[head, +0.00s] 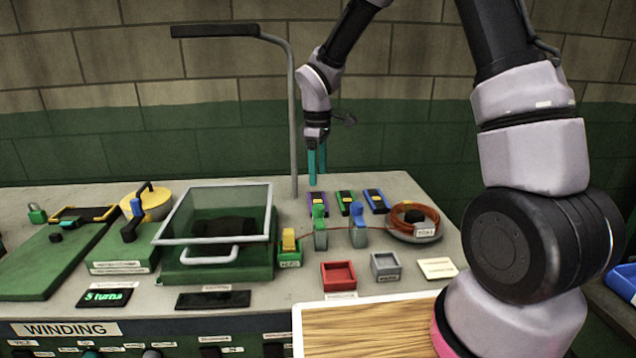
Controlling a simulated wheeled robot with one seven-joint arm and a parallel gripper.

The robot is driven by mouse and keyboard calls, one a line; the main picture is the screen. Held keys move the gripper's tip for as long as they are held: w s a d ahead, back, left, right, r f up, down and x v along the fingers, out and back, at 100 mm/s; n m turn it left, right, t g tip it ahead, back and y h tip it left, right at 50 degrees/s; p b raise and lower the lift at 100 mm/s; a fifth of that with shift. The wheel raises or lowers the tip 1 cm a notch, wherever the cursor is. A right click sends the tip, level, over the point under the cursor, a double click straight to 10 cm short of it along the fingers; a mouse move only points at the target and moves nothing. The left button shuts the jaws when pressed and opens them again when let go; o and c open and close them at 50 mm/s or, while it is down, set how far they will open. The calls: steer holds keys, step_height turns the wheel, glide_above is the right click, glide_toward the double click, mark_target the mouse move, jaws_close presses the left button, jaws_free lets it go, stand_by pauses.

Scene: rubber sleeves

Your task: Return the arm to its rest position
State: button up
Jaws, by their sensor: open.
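My gripper (317,162) shows in the head view above the back of the workbench (150,300), pointing straight down. Its two teal fingers are apart, with nothing seen between them. The fingertips are near the bench's back edge, behind the row of purple, green and blue sleeve holders (345,202). Whether the tips touch the bench I cannot tell. My arm rises from the lower right, bends above the top of the picture and comes down to the gripper.
A lamp post (292,120) stands close left of my gripper. A winding machine with a clear raised cover (215,212) is at the centre left. A coil of orange wire (414,222), a red tray (338,275) and a grey tray (385,266) are on the right. A brick wall (130,130) is behind.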

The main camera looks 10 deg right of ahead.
steer(key=shift+r, duration=0.1)
stand_by(0.4)
steer(key=s+d+r+m+t, duration=0.1)
steer(key=s+d+r+m, duration=0.35)
steer(key=r, duration=0.35)
steer(key=s+d+r+m+t, duration=0.2)
steer(key=s+d+r+m, duration=0.1)
steer(key=d+r, duration=0.4)
steer(key=s+d+r+m+t+y, duration=0.1)
steer(key=s+d+r+m+t, duration=0.1)
steer(key=s+r+m, duration=0.2)
steer(key=s+d+r+m+t+y, duration=0.1)
steer(key=s+r+m, duration=0.4)
steer(key=s, duration=0.5)
steer(key=shift+s+d+r+t, duration=0.25)
steer(key=shift+d+t, duration=0.25)
steer(key=shift+d, duration=0.7)
steer(key=shift+m, duration=0.25)
steer(key=shift+c, duration=0.4)
